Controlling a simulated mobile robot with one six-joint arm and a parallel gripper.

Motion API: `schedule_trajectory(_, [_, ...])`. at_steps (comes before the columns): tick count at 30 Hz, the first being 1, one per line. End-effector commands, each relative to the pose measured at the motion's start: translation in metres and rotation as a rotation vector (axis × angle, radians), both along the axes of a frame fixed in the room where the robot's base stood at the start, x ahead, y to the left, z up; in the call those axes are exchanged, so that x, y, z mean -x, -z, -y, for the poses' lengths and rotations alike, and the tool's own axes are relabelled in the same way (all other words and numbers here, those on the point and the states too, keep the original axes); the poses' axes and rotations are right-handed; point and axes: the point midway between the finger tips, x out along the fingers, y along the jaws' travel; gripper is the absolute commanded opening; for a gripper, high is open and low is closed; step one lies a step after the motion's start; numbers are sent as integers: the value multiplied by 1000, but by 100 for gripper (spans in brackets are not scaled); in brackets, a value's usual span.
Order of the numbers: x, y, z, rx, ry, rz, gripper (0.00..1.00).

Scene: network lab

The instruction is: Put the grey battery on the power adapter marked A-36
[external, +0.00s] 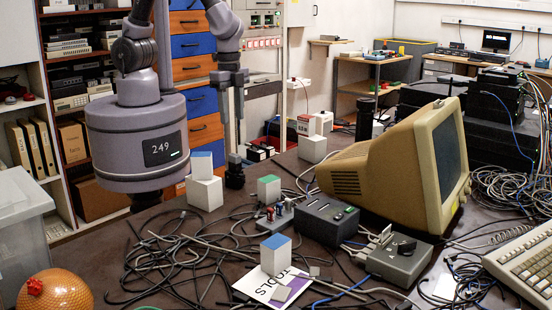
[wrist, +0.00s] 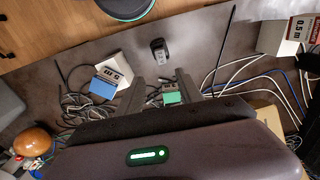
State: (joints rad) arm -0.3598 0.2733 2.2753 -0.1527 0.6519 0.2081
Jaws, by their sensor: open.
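My gripper (external: 232,117) hangs with its two fingers pointing down, apart and empty; the fingers also show in the wrist view (wrist: 160,78). A small dark grey upright block (external: 235,172), possibly the battery, stands on the table below my gripper, clear of the fingers. It also shows in the wrist view (wrist: 158,50), beyond the fingertips. I cannot read A-36 anywhere. A dark grey box (external: 322,225) and a grey box with a black switch (external: 398,262) sit mid-table; I cannot tell whether either is the adapter.
White blocks with blue (external: 201,165) and green (external: 269,189) tops stand near my gripper. Another blue-topped block (external: 275,255) stands on a printed sheet (external: 255,284). Loose cables cover much of the table. A beige monitor (external: 385,170) stands right; an orange ball (external: 58,290) lies front left.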

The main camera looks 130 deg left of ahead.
Motion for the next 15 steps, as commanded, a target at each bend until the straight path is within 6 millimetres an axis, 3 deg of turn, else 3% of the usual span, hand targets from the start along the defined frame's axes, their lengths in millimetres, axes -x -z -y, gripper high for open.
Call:
schedule_trajectory(3, [5,-71,28,-70,105,116,43])
schedule_trajectory(7, [38,-143,61,-158,233,265,43])
schedule_trajectory(10, [67,-175,76,-208,298,365,43])
schedule_trajectory(15, [92,-193,83,-245,344,448,43])
